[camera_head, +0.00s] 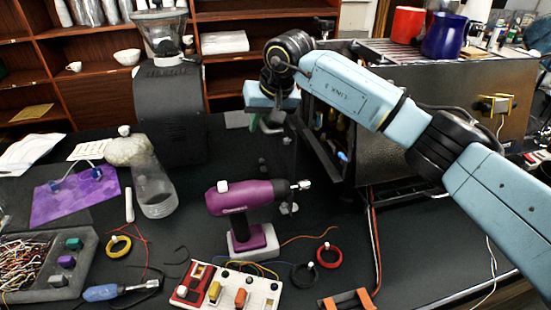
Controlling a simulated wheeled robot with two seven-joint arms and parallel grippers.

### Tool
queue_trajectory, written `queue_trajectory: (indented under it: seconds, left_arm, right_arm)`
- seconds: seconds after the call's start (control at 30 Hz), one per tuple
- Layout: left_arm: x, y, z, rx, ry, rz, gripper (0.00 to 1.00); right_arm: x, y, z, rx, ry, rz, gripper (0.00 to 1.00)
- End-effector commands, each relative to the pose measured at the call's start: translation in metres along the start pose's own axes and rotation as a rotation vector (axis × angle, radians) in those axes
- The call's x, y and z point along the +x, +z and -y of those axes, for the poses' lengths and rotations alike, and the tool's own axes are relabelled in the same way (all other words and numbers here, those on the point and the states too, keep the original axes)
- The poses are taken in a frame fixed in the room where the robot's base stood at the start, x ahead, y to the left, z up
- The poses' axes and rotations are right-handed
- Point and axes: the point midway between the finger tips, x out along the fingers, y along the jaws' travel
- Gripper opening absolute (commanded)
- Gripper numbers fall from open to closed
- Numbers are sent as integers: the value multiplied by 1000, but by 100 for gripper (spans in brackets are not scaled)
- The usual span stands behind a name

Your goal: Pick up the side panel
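The brewer (410,95) stands at the right of the table, with its left side open and inner parts showing. I cannot clearly make out a separate side panel; a thin dark upright edge (297,150) shows beside the opening, and I cannot tell whether it belongs to a panel. My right arm reaches in from the right across the brewer. My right gripper (268,122) points down just left of the open side, above the dark table. Its fingers are small and partly hidden by the wrist, so its grip is unclear. My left gripper is not in view.
A purple power drill (241,203) stands in the middle of the black table. A black grinder (170,110) and a glass bottle (153,186) are to the left. A parts tray (84,273), wire coils and a switch block (230,291) lie in front. Red and blue mugs (443,37) stand on the brewer.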

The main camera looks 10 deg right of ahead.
Motion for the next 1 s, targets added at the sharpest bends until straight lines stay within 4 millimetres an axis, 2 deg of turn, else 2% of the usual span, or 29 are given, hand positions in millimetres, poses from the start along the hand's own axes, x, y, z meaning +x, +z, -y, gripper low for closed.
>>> queue_trajectory:
  seconds: [0.23,0.37,0.4,0.83,1.0]
  left_arm:
    - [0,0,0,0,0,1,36]
    - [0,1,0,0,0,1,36]
    - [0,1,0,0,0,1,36]
    - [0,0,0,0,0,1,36]
    - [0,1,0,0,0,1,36]
  right_arm:
    - [2,0,0,0,-1,-1,18]
    - [2,0,0,0,-1,-1,1]
    - [2,0,0,0,-1,-1,0]
    - [-1,-2,1,-1,-3,-6,0]
    - [-8,-6,3,-1,-3,-9,0]
